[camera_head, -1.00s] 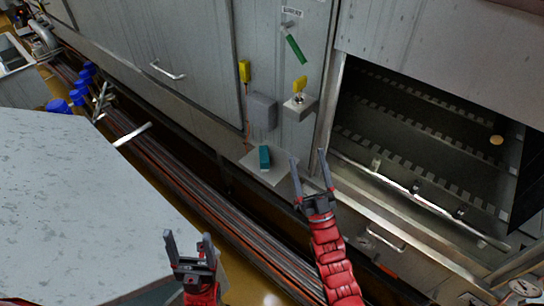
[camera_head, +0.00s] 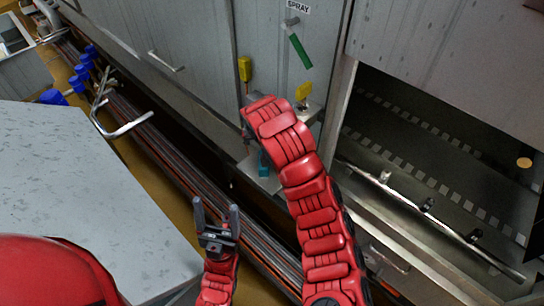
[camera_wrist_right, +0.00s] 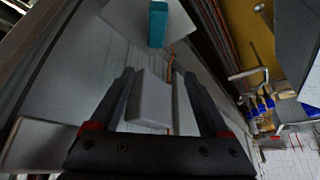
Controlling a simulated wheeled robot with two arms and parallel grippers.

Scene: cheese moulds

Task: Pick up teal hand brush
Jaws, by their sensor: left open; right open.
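The teal hand brush (camera_head: 264,165) is a small teal block on a light grey shelf (camera_head: 272,184) low on the machine wall. My right arm partly covers both in the head view. In the right wrist view the brush (camera_wrist_right: 158,24) lies on the shelf (camera_wrist_right: 122,18), beyond the fingertips. My right gripper (camera_wrist_right: 158,75) is open, apart from the brush, with a grey box (camera_wrist_right: 150,100) showing between its fingers. The head view hides this gripper behind my arm. My left gripper (camera_head: 216,206) is open and empty, left of the shelf and beside the pale table.
A yellow item (camera_head: 245,68) and a green handle (camera_head: 300,51) are on the wall above. The machine opening (camera_head: 440,150) is at right. The pale table (camera_head: 80,185) is at left, with pipes (camera_head: 180,150) running low between.

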